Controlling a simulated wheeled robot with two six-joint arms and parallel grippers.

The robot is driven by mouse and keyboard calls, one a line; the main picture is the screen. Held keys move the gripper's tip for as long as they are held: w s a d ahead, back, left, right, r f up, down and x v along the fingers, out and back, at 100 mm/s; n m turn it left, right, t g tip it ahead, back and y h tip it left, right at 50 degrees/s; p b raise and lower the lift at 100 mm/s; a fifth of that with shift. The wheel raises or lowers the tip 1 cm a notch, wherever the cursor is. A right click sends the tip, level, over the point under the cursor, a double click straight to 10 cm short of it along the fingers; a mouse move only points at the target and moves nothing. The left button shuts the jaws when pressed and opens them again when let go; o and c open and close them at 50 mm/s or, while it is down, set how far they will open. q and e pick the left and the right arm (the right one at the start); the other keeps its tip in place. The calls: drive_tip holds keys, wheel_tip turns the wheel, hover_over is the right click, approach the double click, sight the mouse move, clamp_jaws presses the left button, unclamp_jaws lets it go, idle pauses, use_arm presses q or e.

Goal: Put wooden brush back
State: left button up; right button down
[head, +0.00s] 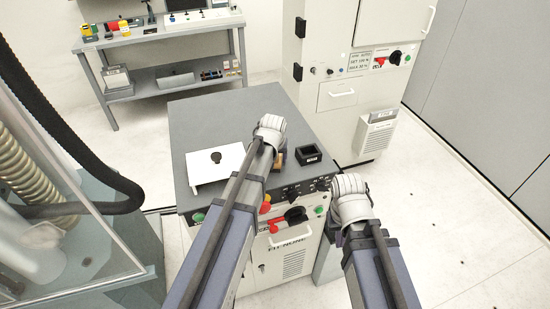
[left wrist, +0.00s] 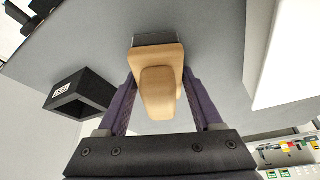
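The wooden brush (left wrist: 158,70) is pale wood with a knob handle and a dark underside. In the left wrist view it sits between both fingers of my left gripper (left wrist: 160,90), which meet its sides with no clear gap. In the head view my left gripper (head: 276,150) is over the cabinet top, and only a brown bit of the brush (head: 279,161) shows beside it. A small black open box (head: 308,155) with a label stands to its right; it also shows in the left wrist view (left wrist: 78,95).
The grey cabinet top (head: 215,118) is clear at the back. A white plate (head: 217,168) with a dark knob lies at left. Red, green and black controls (head: 294,215) line the front. A tall machine (head: 358,90) stands behind right, a glass enclosure (head: 90,200) at left.

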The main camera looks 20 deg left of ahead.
use_arm(q)
drive_tip(key=shift+o, duration=1.4)
drive_tip(key=shift+r, duration=0.15)
drive_tip(key=shift+r, duration=0.15)
drive_tip(key=p+v, duration=1.2)
drive_tip(key=s+d+f+m+g, duration=0.1)
drive_tip(key=s+d+m+g, duration=0.1)
drive_tip(key=s+d, duration=0.4)
drive_tip(key=s+d+m+g, duration=0.2)
drive_tip(key=s+d+m, duration=0.2)
drive_tip(key=s, duration=1)
drive_tip(key=shift+s+d+f+g+b, duration=0.3)
drive_tip(key=shift+s+d+f+g, duration=0.1)
drive_tip(key=shift+d, duration=0.85)
